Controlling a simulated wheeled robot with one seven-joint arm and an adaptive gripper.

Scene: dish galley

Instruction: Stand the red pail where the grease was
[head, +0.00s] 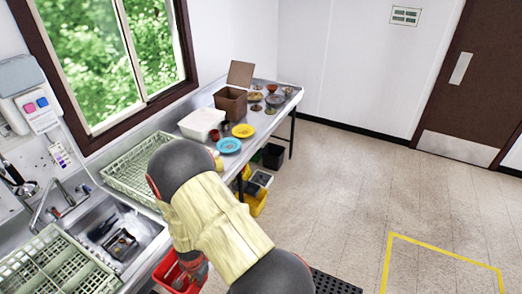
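The red pail (164,273) is at the bottom of the head view, just right of the sink and below the counter edge. My arm reaches across the middle and hides part of the pail. My gripper (191,272) is down at the pail, overlapping its opening in the picture. Its fingertips are too small and dark to tell whether they are shut on the pail. I see no grease that I can make out.
The sink (150,230) and green racks (128,180) are on the left counter. Yellow (254,204) and black bins sit below. A black mat (334,284) and yellow floor lines (440,252) lie right; the floor between is clear.

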